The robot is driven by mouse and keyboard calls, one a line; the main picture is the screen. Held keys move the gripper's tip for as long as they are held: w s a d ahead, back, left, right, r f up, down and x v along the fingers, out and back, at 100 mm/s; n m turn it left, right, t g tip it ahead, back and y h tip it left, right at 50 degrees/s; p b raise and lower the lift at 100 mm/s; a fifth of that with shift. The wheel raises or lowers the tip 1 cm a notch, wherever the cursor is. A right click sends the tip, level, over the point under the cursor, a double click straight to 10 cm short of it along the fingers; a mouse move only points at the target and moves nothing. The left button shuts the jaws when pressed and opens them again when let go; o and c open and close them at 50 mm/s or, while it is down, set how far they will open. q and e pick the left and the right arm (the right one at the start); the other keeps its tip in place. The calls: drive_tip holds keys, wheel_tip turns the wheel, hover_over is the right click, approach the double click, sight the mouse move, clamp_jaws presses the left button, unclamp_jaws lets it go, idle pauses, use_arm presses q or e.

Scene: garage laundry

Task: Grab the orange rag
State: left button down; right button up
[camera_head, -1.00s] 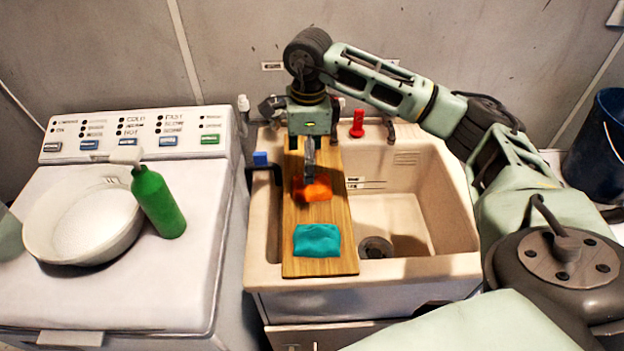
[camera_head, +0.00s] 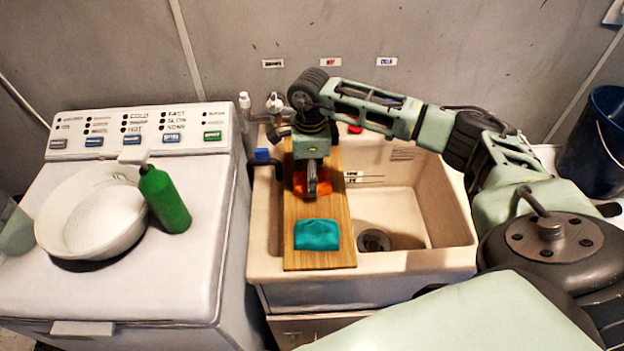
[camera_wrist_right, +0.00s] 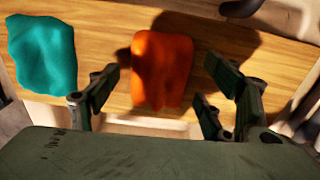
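The orange rag (camera_head: 299,184) lies on a wooden board across the sink, largely hidden behind my right gripper (camera_head: 311,190) in the head view. In the right wrist view the orange rag (camera_wrist_right: 161,72) shows between the spread fingers of my right gripper (camera_wrist_right: 165,80). The fingers are open, with visible gaps on both sides of the rag. Whether the fingertips touch the board cannot be told. My left gripper is in neither view.
A teal rag (camera_head: 317,235) lies on the wooden board (camera_head: 320,262) nearer the front. The sink basin (camera_head: 400,205) is open to the right. A washing machine (camera_head: 130,295) at left holds a white bowl (camera_head: 90,220) and a green bottle (camera_head: 165,203).

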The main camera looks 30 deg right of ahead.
drive_tip(key=c, duration=1.1)
